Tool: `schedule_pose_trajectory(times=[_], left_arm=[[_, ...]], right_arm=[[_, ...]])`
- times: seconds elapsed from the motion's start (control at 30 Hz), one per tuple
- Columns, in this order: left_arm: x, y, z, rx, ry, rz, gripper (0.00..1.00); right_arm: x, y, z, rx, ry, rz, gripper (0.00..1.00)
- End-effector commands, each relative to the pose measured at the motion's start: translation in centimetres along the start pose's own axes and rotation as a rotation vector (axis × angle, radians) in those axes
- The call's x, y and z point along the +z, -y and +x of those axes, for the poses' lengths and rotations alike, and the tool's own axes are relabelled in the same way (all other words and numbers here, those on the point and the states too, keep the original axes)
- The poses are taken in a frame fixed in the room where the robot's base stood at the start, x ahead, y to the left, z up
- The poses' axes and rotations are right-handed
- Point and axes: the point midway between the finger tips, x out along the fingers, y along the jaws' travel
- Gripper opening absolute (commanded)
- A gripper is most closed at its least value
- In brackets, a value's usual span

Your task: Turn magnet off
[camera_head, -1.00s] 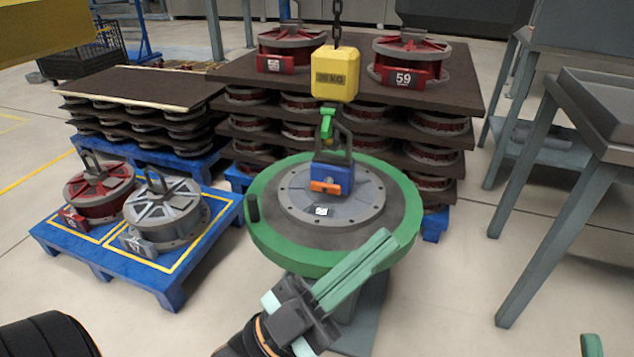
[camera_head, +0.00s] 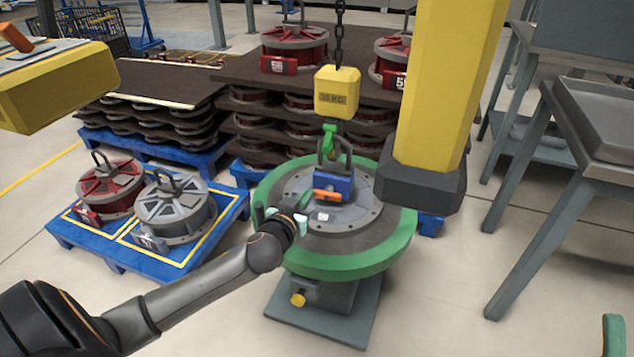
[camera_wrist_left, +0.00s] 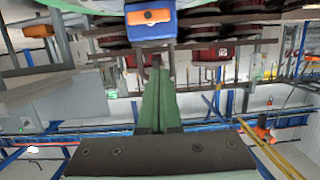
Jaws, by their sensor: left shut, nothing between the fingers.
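The magnet is a blue block (camera_head: 333,184) with an orange lever (camera_head: 326,195) on its front. It stands on the grey flanged part (camera_head: 345,215) on the green-rimmed round table (camera_head: 340,268). Its dark handle is at a green hook under a yellow 30 KG block (camera_head: 337,92). My left gripper (camera_head: 297,208) is beside the magnet's left front, its fingers small and partly hidden by the wrist. In the left wrist view the green fingers (camera_wrist_left: 157,72) are shut and empty, pointing at the magnet (camera_wrist_left: 150,30), whose orange lever shows; a gap seems to remain.
A yellow box (camera_head: 60,88) juts in at upper left. A blue pallet (camera_head: 110,258) with red and grey parts lies left; stacked trays are behind. A grey bench (camera_head: 600,120) is at right.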

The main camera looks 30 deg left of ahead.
Motion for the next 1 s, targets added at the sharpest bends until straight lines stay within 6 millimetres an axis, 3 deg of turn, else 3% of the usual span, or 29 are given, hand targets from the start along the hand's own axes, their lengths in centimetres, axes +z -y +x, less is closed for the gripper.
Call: schedule_pose_trajectory(times=[0.47,1.0], left_arm=[[0.1,0.4,0.7,-0.016,0.003,-0.008,0.00],[0.1,0.6,8.7,-0.017,0.000,-0.008,0.00]], right_arm=[[0.2,0.1,-0.2,0.002,0.002,0.003,0.50],[2.0,1.2,-2.0,0.005,0.012,0.048,0.50]])
